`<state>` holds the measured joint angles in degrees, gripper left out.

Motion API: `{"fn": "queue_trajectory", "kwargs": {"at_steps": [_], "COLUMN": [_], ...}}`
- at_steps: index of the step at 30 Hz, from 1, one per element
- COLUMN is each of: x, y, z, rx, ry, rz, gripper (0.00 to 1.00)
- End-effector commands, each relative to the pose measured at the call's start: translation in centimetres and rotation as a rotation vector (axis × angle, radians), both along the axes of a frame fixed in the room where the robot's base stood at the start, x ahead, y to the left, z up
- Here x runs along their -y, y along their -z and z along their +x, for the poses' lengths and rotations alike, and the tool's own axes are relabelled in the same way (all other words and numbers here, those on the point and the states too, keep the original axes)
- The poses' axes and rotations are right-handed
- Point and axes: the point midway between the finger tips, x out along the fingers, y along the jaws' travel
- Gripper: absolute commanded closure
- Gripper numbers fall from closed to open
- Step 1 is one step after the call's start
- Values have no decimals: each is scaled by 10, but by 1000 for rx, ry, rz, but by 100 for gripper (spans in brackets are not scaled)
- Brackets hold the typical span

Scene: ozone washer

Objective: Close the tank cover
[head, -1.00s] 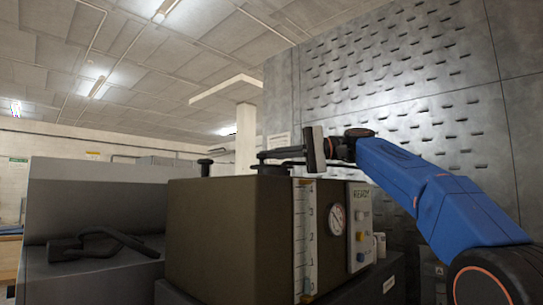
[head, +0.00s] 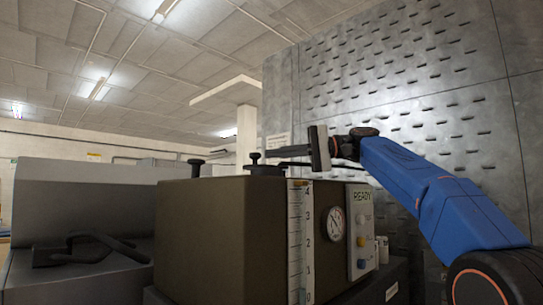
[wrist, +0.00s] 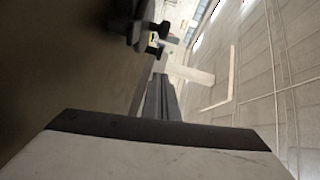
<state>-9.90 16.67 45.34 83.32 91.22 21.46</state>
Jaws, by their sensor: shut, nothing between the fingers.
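The tank (head: 222,240) is a dark brown box in the head view, with a level scale, a gauge and a READY panel on its front. Its top is seen nearly edge-on, so I cannot tell the tank cover's position. Black knobs (head: 255,162) stand on or behind the top, with dark flat parts beside them. My gripper (head: 320,148) is shut and empty, just above the tank's right side. I see no clear contact. In the wrist view my gripper (wrist: 155,135) fills the bottom, with the brown surface at left and dark fittings at the top.
A grey machine (head: 85,215) with a black handle (head: 85,248) stands to the left. A metal wall (head: 400,85) with raised slots rises behind my arm. A pale column (head: 246,130) stands farther back.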

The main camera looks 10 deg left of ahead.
Motion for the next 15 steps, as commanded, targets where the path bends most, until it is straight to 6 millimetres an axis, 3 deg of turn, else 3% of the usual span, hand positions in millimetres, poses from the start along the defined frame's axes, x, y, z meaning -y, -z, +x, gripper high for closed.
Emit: {"fn": "queue_trajectory", "kwargs": {"at_steps": [15], "x": [58], "y": [-7], "z": [40], "rx": [0], "ry": [1], "rz": [-1], "gripper": [100]}}
